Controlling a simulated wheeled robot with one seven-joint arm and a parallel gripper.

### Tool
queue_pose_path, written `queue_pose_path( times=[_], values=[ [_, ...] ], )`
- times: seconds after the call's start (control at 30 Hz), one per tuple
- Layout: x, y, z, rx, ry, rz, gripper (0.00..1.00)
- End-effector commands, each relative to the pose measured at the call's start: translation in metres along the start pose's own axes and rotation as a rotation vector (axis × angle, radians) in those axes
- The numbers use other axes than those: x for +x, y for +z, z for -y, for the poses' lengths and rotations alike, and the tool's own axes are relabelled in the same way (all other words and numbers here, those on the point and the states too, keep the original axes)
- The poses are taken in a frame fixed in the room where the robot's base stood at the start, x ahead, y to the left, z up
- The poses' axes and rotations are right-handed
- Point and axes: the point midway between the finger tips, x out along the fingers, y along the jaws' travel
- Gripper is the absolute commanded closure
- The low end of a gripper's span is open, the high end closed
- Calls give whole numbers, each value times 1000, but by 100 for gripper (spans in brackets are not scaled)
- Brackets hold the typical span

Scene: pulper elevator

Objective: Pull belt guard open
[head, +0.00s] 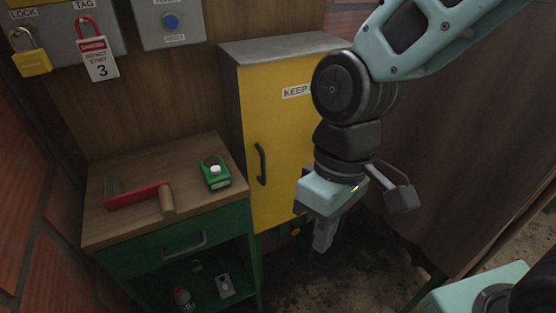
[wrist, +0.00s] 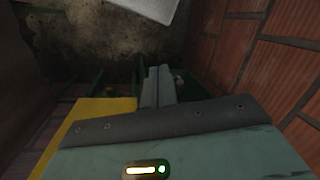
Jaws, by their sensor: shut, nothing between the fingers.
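The belt guard (head: 272,130) is a tall yellow panel with a grey top and a label that begins "KEEP". A dark vertical handle (head: 261,164) is on its left part. The guard looks closed. My gripper (head: 323,248) points down in front of the guard's right side, to the right of the handle and apart from it. My arm hides the guard's upper right part and the rest of the label. In the wrist view my gripper's fingers (wrist: 157,82) are together and empty. A yellow surface (wrist: 95,108), probably the guard, shows at the left there.
A green workbench (head: 135,222) with a wooden top stands left of the guard. It bears a red-framed tool (head: 137,195) and a small green device (head: 215,173). A brown panel (head: 465,150) stands at the right. Dirty floor (head: 345,280) lies below my gripper.

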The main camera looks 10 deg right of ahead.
Motion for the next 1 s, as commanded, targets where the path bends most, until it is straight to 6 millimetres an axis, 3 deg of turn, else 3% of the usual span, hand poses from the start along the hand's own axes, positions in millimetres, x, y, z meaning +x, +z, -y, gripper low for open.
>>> queue_pose_path(
  times=[0.27,0.47,0.57,0.73,0.9,1.0],
  values=[
    [37,-70,-28,137,-424,50,100],
    [51,-125,-67,238,-749,-68,100],
    [55,-152,-97,297,-904,-176,100],
    [60,-190,-164,410,-1130,-424,100],
    [63,-210,-229,507,-1258,-662,100],
    [64,-213,-252,541,-1289,-748,100]
  ],
)
